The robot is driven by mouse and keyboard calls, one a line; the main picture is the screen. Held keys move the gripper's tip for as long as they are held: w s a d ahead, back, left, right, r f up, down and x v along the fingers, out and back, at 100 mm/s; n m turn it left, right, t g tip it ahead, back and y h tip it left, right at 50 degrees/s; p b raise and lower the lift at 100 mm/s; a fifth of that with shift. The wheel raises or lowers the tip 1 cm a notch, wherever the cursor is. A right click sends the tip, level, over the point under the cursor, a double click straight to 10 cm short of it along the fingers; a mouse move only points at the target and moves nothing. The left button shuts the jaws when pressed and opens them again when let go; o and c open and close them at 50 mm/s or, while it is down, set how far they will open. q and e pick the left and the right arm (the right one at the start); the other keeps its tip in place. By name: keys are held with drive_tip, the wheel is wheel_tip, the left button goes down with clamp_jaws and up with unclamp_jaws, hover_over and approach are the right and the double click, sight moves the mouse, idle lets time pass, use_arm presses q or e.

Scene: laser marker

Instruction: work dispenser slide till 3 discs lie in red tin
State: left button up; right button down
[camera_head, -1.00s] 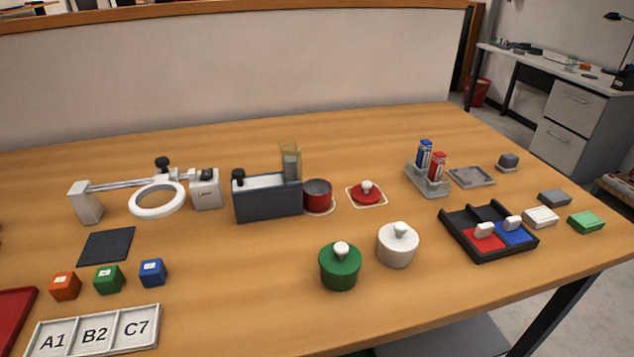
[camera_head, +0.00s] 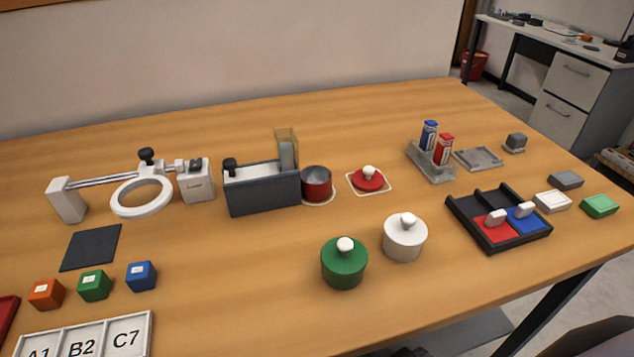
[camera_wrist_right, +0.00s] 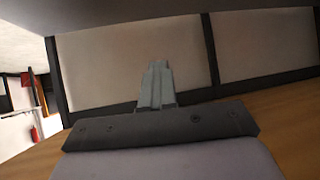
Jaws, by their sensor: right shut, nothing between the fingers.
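The dispenser (camera_head: 262,195) is a dark grey box with a white top in the middle of the table. Its slide has a black knob (camera_head: 230,164) at the left end. A clear yellowish tube (camera_head: 287,150) stands at its right end; I cannot make out the discs in it. The open red tin (camera_head: 317,187) stands on a pale mat against the dispenser's right end; its inside is too dark to tell what lies there. My right gripper (camera_wrist_right: 157,70) shows in the right wrist view, shut and empty, away from the dispenser. My left gripper is out of view.
A red lid (camera_head: 369,182) lies on a mat right of the tin. Green (camera_head: 344,264) and white (camera_head: 404,238) lidded pots stand in front. A white ring on an arm (camera_head: 142,197) stands left of the dispenser. A black divided tray (camera_head: 487,239) is at right. Bare table lies before the dispenser.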

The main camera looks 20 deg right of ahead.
use_arm(q)
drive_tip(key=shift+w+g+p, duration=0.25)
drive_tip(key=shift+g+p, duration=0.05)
drive_tip(key=shift+p, duration=0.7)
use_arm(e)
drive_tip(key=shift+w+d+f, duration=0.1)
drive_tip(key=shift+d+f, duration=0.05)
drive_tip(key=shift+d, duration=0.65)
drive_tip(key=shift+w+d+f, duration=0.15)
drive_tip(key=shift+d, duration=0.65)
drive_tip(key=shift+w+d+f, duration=0.1)
drive_tip(key=shift+d+f, duration=0.05)
drive_tip(key=shift+d, duration=0.65)
use_arm(q)
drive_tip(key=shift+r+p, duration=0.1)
drive_tip(key=shift+p, duration=0.45)
use_arm(e)
drive_tip(key=shift+d, duration=2.25)
drive_tip(key=shift+d, duration=0.15)
use_arm(q)
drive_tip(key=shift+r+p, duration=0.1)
drive_tip(key=shift+p, duration=0.2)
use_arm(e)
drive_tip(key=shift+d, duration=2.15)
drive_tip(key=c, duration=1.9)
unclamp_jaws()
